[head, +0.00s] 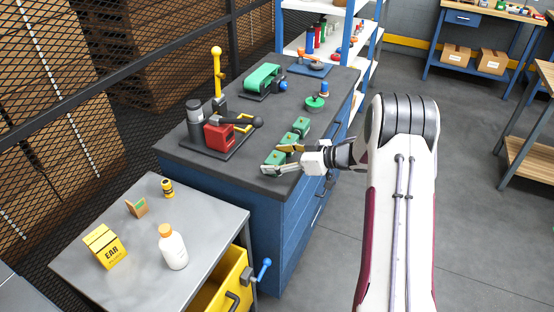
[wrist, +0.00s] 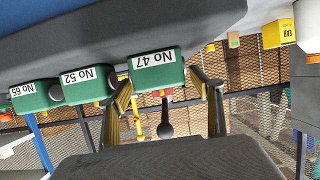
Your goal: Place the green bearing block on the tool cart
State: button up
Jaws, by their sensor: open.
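Three green bearing blocks stand in a row near the front edge of the blue cabinet's dark top (head: 240,168). The nearest green block (head: 273,158) is labelled No 47 in the wrist view (wrist: 157,68). The middle block (head: 289,139) reads No 52 (wrist: 90,82), and the farthest block (head: 302,126) reads No 65 (wrist: 36,95). My gripper (head: 274,161) is open, its fingers on either side of the No 47 block; I cannot tell whether they touch it. The grey-topped cart (head: 130,215) with an open yellow drawer, apparently the tool cart, stands at lower left.
The cart top holds a white bottle (head: 173,248), a yellow EAR box (head: 105,245), a small yellow-black item (head: 167,188) and a small card-like item (head: 137,207). Its middle is clear. A red vise (head: 219,135) and green machine (head: 263,79) stand on the cabinet.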

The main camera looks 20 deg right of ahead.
jog(key=v, duration=1.2)
jog(key=shift+f, duration=0.1)
dwell(0.4)
jog(key=w+r+m+t+h, duration=0.1)
jog(key=w+r+t+h, duration=0.15)
jog(key=r, duration=0.45)
jog(key=w+r+m+t+h, duration=0.1)
jog(key=w+r+h, duration=0.25)
jog(key=r, duration=0.25)
jog(key=s+r+m+h, duration=0.4)
jog(key=s+r+h, duration=0.2)
jog(key=s+r, duration=0.3)
jog(key=s+a+f+m+g+y, duration=0.1)
jog(key=s+a, duration=0.4)
jog(key=s, duration=0.6)
jog(key=s+a+f+m+g, duration=0.1)
jog(key=s+a+f+g, duration=0.3)
jog(key=s, duration=0.7)
jog(key=s+a+f+m+g+y, duration=0.1)
jog(key=s+a+f+g, duration=0.1)
jog(key=s+a, duration=0.5)
jog(key=s+f, duration=0.1)
jog(key=s, duration=0.3)
jog(key=shift+a+y, duration=0.3)
jog(key=shift+a, duration=0.05)
